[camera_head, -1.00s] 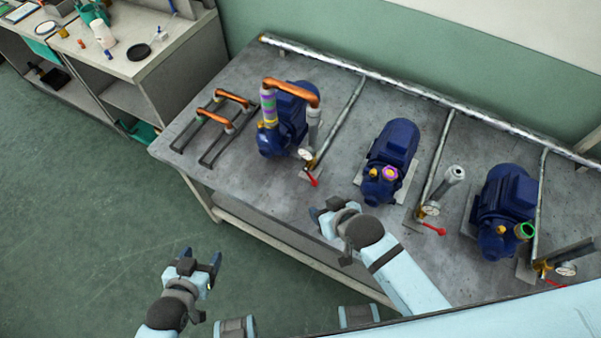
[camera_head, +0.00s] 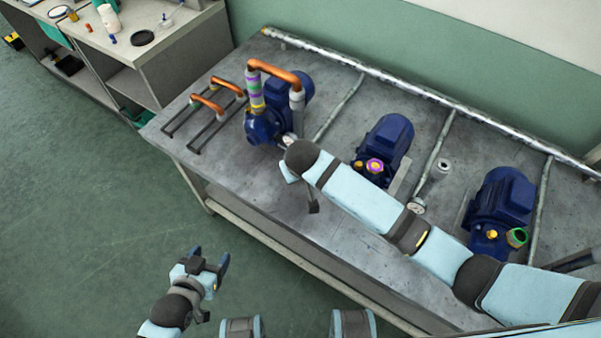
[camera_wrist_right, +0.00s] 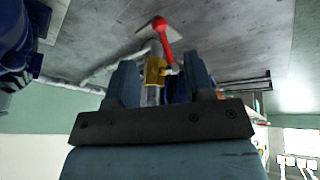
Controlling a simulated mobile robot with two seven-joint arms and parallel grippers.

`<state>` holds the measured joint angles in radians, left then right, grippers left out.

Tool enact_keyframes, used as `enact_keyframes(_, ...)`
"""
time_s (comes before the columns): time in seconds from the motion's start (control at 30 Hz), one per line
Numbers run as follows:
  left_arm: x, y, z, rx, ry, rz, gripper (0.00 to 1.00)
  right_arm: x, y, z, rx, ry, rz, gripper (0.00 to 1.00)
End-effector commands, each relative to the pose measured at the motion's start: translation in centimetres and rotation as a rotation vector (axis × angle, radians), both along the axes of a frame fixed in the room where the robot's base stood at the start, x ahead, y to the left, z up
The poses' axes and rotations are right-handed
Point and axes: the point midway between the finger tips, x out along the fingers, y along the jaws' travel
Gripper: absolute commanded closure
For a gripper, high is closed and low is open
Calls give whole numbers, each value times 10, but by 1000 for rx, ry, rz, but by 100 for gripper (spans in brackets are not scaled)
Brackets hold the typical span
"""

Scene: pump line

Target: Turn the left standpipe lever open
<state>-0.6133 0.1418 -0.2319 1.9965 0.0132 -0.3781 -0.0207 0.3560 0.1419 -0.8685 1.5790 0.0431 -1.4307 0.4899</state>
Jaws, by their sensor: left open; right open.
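The left standpipe (camera_head: 297,100) stands beside the left blue pump (camera_head: 262,125), with a copper-coloured bent pipe (camera_head: 280,72) joining its top. Its red lever (camera_wrist_right: 162,32) shows in the right wrist view, sticking out from a brass valve body (camera_wrist_right: 155,72); my right arm hides it in the head view. My right gripper (camera_wrist_right: 162,75) is open, with the brass body seen between its fingers and the lever beyond the tips. I cannot tell whether a finger touches either. My left gripper (camera_head: 207,260) is open and empty over the floor in front of the bench.
The grey bench (camera_head: 240,185) carries a middle pump (camera_head: 385,145) and a right pump (camera_head: 500,205). Loose copper-handled pipes (camera_head: 208,103) lie on a rack at its left end. A long pipe (camera_head: 400,88) runs along the back. A side cabinet (camera_head: 170,60) stands at upper left.

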Motion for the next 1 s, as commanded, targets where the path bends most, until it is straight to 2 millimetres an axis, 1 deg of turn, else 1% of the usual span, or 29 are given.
enact_keyframes(0.03, 0, 0, -1, 0, 0, 0, 34, 5, 0, -11, -3, 2, 0, 52)
enact_keyframes(0.1, 0, 0, -2, 0, 0, 0, 34, 11, -1, -25, -3, 2, -1, 52)
enact_keyframes(0.2, 0, -1, -4, -1, 0, -1, 34, 19, 0, -42, -2, 0, -2, 52)
enact_keyframes(0.33, -1, -2, -6, -2, 3, -2, 34, 26, 0, -60, -1, 1, -1, 52)
enact_keyframes(0.5, -1, -2, -9, -3, 5, -2, 34, 32, 0, -71, 2, -1, 0, 52)
enact_keyframes(0.8, -2, -3, -9, -3, 5, -2, 34, 33, 0, -74, 2, -1, 0, 52)
enact_keyframes(0.83, -2, -3, -9, -3, 5, -2, 34, 33, 0, -74, 2, -1, 0, 54)
enact_keyframes(0.87, -2, -3, -9, -3, 5, -2, 34, 33, 0, -74, 2, -1, 0, 61)
enact_keyframes(0.9, -2, -3, -9, -3, 5, -2, 34, 33, 0, -74, 2, -1, 0, 70)
enact_keyframes(0.97, -2, -3, -8, -3, 5, -2, 34, 33, 0, -74, 2, -1, 0, 84)
enact_keyframes(1.0, -1, -3, -8, -4, 4, -2, 34, 33, 0, -74, 2, -1, 0, 93)
